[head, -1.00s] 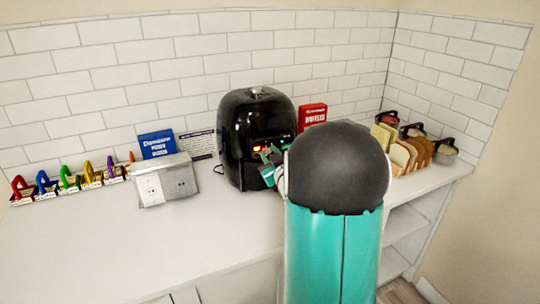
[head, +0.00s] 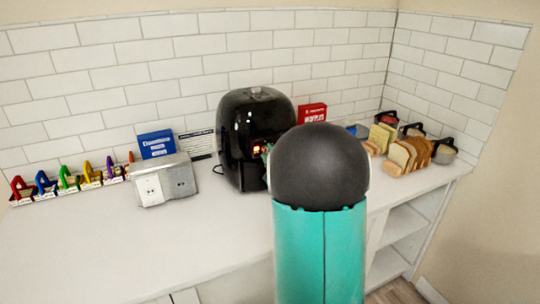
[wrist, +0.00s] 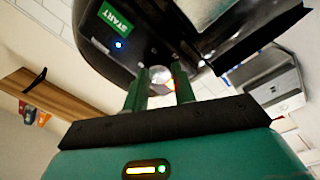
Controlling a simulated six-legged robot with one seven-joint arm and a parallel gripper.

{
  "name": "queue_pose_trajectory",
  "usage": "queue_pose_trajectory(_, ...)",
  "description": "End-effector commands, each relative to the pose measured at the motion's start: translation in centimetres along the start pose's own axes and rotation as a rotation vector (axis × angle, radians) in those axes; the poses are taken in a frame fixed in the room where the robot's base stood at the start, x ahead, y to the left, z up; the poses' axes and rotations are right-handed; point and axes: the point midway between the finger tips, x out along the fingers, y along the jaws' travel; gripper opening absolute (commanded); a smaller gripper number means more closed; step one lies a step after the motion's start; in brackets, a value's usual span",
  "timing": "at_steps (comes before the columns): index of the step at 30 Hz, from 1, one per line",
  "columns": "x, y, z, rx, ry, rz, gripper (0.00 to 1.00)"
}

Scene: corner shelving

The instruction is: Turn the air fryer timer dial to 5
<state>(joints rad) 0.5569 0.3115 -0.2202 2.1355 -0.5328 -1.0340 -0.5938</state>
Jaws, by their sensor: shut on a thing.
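The black air fryer (head: 238,120) stands on the counter against the tiled wall. In the wrist view its glossy front (wrist: 105,60) fills the top, with a green START label and a lit blue light. My gripper (wrist: 161,80) is at the front, its two green fingers closed around a small silvery piece that appears to be the timer dial (wrist: 160,74). An orange-red glow shows beside it. The dial's marks and setting cannot be read. In the head view my arm hides most of the gripper and the fryer's lower right front.
Bread slices (head: 408,154) and lidded pots are farther right. The front left counter (head: 150,240) is clear.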

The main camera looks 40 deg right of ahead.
Motion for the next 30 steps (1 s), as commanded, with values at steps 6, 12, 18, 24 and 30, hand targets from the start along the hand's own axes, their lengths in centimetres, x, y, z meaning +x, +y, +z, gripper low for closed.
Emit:
queue_pose_trajectory(6, -0.1, -0.1, 0.1, -0.007, -0.001, -0.001, 0.03)
queue_pose_trajectory(12, -0.1, -0.1, 0.1, -0.006, -0.001, -0.002, 0.30)
queue_pose_trajectory(18, -0.1, 0.0, 0.1, -0.005, -0.001, -0.001, 0.48)
queue_pose_trajectory(24, -0.1, 0.0, 0.0, -0.005, -0.001, 0.000, 0.48)
queue_pose_trajectory(30, -2.2, 0.1, 0.1, -0.005, -0.003, 0.001, 0.48)
